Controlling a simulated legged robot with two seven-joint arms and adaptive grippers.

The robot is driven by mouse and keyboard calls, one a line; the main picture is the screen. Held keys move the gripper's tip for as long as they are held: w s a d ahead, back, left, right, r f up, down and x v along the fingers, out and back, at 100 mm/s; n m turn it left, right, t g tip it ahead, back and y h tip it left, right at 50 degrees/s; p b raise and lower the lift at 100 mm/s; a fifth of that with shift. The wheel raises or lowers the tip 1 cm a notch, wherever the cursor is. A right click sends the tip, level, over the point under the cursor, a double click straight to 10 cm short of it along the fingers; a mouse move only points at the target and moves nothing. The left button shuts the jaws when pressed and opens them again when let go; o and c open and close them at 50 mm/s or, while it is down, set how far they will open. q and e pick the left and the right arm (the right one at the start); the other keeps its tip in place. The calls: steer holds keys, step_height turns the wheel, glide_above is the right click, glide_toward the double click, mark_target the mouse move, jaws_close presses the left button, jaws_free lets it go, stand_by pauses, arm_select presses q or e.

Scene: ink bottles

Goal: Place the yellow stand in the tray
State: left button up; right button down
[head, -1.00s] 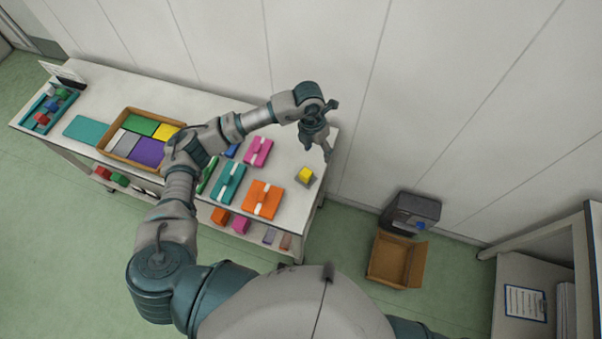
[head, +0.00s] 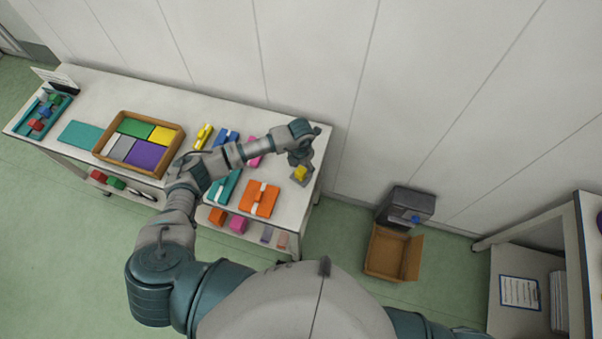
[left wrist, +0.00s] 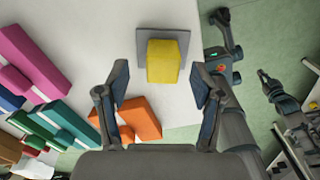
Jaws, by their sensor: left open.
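The yellow stand (head: 301,172) looks like a small block and sits on a flat grey plate (head: 299,182) near the right end of the white table. In the left wrist view the stand (left wrist: 163,60) is upright on its grey plate (left wrist: 188,38). My left gripper (left wrist: 159,82) is open and empty, with the stand ahead between the lines of its fingers. In the head view the left gripper (head: 302,161) is just above the stand and partly covers it. The brown tray (head: 99,152) has green, yellow, grey and purple sections.
An orange piece (head: 265,200) and a teal piece (head: 219,191) lie left of the stand. Another yellow piece (head: 204,134) lies near the brown tray. A teal tray (head: 18,128) with blocks is far left. An open box (head: 388,256) stands on the floor.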

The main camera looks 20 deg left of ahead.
mark_target(301, 170)
arm_select(q)
step_height(301, 170, down, 4)
steer(key=shift+s+d+r, duration=0.1)
steer(key=shift+s+r, duration=0.05)
steer(key=shift+r, duration=0.05)
steer(key=shift+c, duration=0.3)
jaws_close()
steer(key=shift+r, duration=0.1)
